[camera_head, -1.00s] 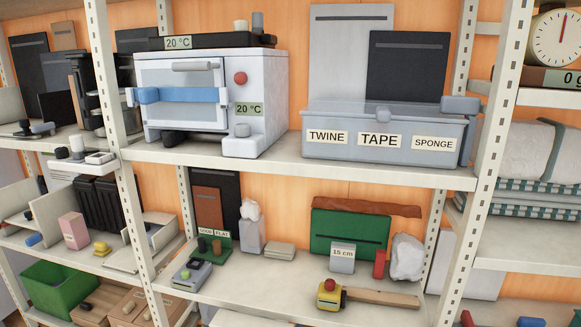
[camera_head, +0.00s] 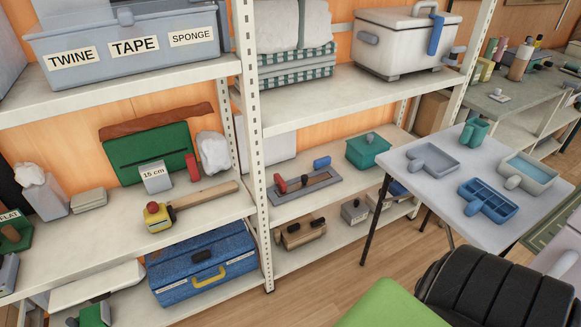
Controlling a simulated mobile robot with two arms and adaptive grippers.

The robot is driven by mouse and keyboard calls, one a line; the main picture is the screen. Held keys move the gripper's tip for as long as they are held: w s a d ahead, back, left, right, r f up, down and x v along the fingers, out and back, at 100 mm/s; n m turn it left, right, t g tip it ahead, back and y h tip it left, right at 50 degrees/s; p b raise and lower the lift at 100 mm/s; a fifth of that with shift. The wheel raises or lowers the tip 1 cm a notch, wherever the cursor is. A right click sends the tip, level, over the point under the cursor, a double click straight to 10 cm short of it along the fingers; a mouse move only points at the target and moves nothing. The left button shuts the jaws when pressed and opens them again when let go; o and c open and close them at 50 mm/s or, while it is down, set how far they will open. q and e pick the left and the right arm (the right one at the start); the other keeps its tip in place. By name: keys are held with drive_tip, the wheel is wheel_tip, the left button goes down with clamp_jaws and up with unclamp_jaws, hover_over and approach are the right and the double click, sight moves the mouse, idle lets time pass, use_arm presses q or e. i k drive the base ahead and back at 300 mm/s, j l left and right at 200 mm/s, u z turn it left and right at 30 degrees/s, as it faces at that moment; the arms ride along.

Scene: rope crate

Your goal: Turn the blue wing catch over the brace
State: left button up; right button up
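I cannot make out for sure which part is the blue wing catch or the brace. A blue strap-like piece (camera_head: 436,33) hangs on the front of a white cooler-like box (camera_head: 388,52) on the upper right shelf. A small blue block (camera_head: 321,162) stands at the back of a grey board (camera_head: 304,187) on the shelf below, with a red block (camera_head: 281,184) and a dark bar on the board. A blue toolbox (camera_head: 200,262) with a yellow handle sits low at the left. Neither of my grippers is in view.
A grey table (camera_head: 440,215) with several trays and a green cup (camera_head: 474,132) stands at the right. A black ribbed object (camera_head: 495,290) and a green surface (camera_head: 385,305) fill the lower right. Wooden floor (camera_head: 330,272) is clear between shelves and table.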

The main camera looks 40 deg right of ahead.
sight(324, 161)
drive_tip(key=z, duration=1.55)
